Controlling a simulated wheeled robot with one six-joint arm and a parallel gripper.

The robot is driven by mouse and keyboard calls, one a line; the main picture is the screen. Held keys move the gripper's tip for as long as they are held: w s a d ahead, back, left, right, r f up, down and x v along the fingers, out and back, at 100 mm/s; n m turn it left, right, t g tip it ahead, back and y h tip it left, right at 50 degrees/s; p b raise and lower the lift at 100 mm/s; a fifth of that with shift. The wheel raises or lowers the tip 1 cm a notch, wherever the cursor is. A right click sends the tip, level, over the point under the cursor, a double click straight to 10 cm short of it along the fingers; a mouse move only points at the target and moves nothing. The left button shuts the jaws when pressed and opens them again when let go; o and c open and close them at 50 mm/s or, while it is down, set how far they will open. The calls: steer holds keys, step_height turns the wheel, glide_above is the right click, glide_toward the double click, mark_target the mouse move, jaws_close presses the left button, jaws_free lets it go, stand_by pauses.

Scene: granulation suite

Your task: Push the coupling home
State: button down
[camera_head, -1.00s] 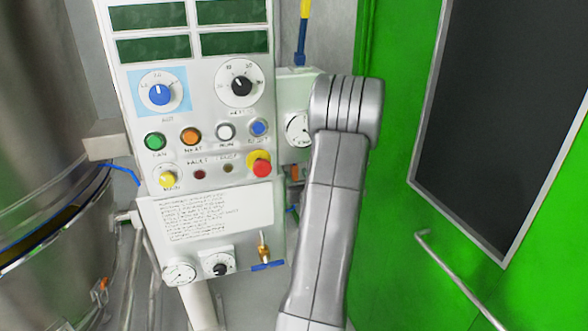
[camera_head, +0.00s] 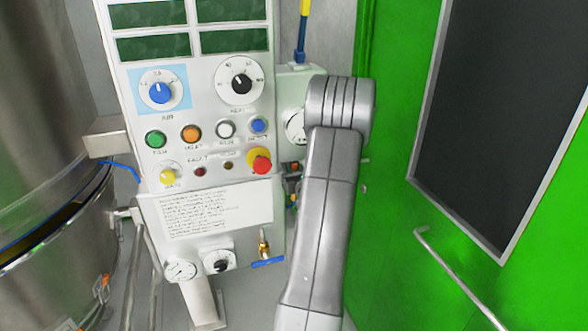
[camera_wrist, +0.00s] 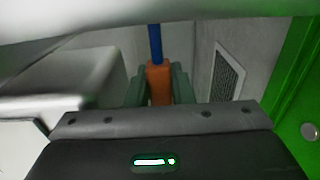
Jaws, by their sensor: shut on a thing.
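In the wrist view, the orange coupling (camera_wrist: 159,82) stands upright with a blue hose (camera_wrist: 155,42) running up from it. My gripper (camera_wrist: 160,88) has its two grey-green fingers on either side of the coupling and is shut on it. The coupling's lower end is hidden behind the gripper body, so I cannot tell how it sits on its mate. In the head view, my arm hides the gripper.
A control panel (camera_head: 205,145) with knobs and buttons stands left of my arm. A brass valve with a blue handle (camera_head: 267,262) sticks out below it. A steel vessel (camera_head: 45,150) is at far left. A green door (camera_head: 400,200) with a handle (camera_head: 455,275) is at right.

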steer(key=shift+f+b, duration=2.25)
steer(key=shift+b, duration=0.15)
steer(key=c, duration=1.3)
jaws_free()
steer(key=shift+f, duration=0.1)
steer(key=shift+s, duration=0.1)
steer(key=b+v, duration=0.2)
steer(key=v, duration=1.1)
steer(key=shift+s+d, duration=0.15)
steer(key=shift+s, duration=0.15)
steer(key=shift+w, duration=0.1)
